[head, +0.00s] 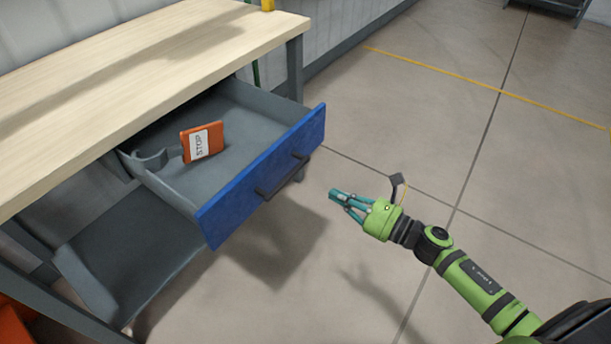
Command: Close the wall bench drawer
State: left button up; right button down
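The wall bench (130,60) has a light wooden top and a grey frame, at the left of the head view. Its drawer (175,186) stands pulled out, with a blue front (262,178) and a dark bar handle (282,176). Inside lie an orange block labelled STOP (202,142) and a grey curved piece. My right gripper (339,196) is in front of the drawer, to the right of the handle and apart from it, pointing toward it. Its teal fingers look close together, but whether they are shut is unclear. My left gripper is not in view.
A grey lower shelf (100,275) is under the drawer. A bench leg (295,68) stands behind the drawer's far end. The concrete floor (480,140) to the right is clear, with a yellow line across it. Something orange shows at the bottom left corner.

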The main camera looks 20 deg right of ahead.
aim_at(296, 173)
jog(key=p+x, duration=0.1)
jog(key=x, duration=0.7)
jog(key=shift+w+a+p, duration=0.15)
jog(key=shift+w+p, duration=0.15)
jog(key=shift+w, duration=0.05)
jog(key=shift+w+a, duration=0.15)
jog(key=shift+a, duration=0.05)
